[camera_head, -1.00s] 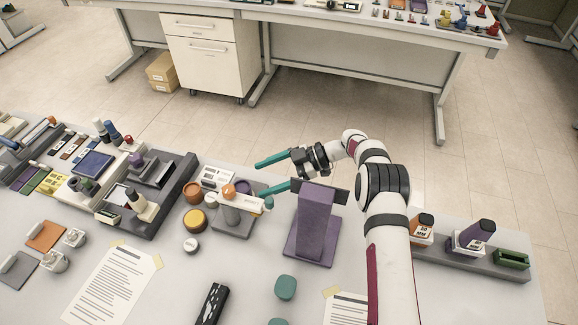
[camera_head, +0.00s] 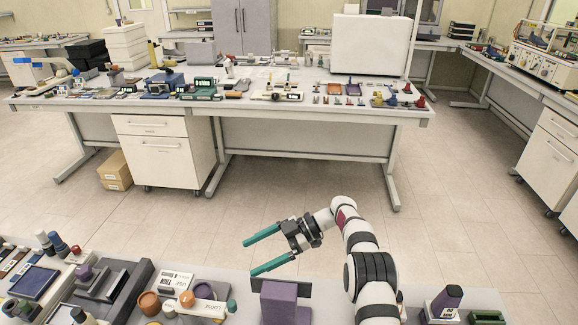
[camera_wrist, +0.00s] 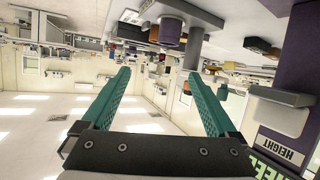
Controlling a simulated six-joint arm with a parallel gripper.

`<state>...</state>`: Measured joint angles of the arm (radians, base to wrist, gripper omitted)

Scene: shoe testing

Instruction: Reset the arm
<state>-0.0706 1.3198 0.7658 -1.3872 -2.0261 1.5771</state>
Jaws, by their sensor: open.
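My gripper (camera_head: 268,250) is open and empty, with two teal fingers spread apart and pointing left in the head view. It is raised above the near bench, behind a purple stand (camera_head: 284,303). My white and black arm comes up from the bottom right and bends over to the left. In the wrist view my gripper (camera_wrist: 160,95) shows both teal fingers apart with nothing between them. That view looks upside down across the room.
The near bench holds a grey tray (camera_head: 128,300), orange and brown round pots (camera_head: 149,303), a labelled box (camera_head: 176,279) and a purple-topped block (camera_head: 446,300). A far bench (camera_head: 300,108) with many items stands beyond clear floor.

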